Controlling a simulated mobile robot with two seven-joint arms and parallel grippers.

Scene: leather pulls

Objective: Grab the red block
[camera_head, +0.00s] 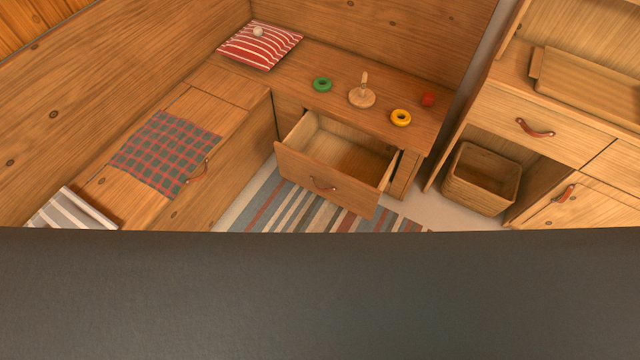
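A small red block (428,99) sits on the wooden bench top (390,88) near its right end. It is behind and to the right of a yellow ring (401,117). Nothing touches the block that I can see. Neither of my grippers shows in the head view. A wide dark surface covers the lower part of the view and hides what is below it.
An open, empty drawer (335,160) juts out below the bench. A wooden peg stand (362,96) and a green ring (322,84) stand on the bench, left of the block. A wooden bin (481,178) and a cabinet (545,115) are at right. A striped rug (300,208) lies below.

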